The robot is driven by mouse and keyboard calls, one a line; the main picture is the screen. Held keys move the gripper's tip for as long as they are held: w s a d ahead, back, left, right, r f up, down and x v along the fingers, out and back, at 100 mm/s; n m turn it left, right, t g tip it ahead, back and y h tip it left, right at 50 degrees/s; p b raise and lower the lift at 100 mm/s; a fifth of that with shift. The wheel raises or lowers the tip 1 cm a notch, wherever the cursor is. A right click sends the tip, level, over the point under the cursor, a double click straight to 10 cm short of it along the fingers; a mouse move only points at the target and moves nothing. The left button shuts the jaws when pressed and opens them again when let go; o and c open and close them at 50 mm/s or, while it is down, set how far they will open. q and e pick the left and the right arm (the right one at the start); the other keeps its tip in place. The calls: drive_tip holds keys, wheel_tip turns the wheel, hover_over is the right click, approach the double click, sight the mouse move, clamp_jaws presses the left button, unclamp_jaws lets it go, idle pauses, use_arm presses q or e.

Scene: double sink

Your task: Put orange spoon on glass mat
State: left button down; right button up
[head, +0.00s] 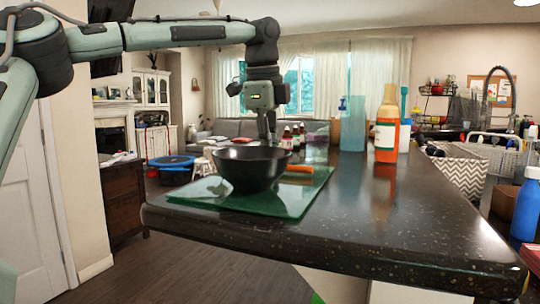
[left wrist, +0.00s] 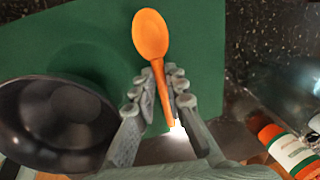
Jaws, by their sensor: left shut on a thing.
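The orange spoon (head: 299,169) shows just right of the dark bowl, at the mat's right side. In the left wrist view the spoon (left wrist: 151,38) lies over the green mat, its round end pointing away from my fingers. My left gripper (head: 268,142) reaches down behind the bowl, and its fingertips are hidden there. In the left wrist view the left gripper (left wrist: 160,88) is shut on the spoon's handle. The green glass mat (head: 220,204) lies on the counter's left end. I cannot tell whether the spoon touches it. My right gripper is not in view.
The dark bowl (head: 252,168) stands on the mat, close beside the left gripper (left wrist: 160,88); it also shows in the left wrist view (left wrist: 55,125). Several bottles, including an orange one (head: 387,135), stand farther back. The dark counter (head: 400,215) is clear toward the front right.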

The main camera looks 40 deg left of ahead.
use_arm(q)
drive_tip(key=shift+f, duration=0.15)
drive_tip(key=c, duration=1.6)
unclamp_jaws()
drive_tip(key=shift+o, duration=0.2)
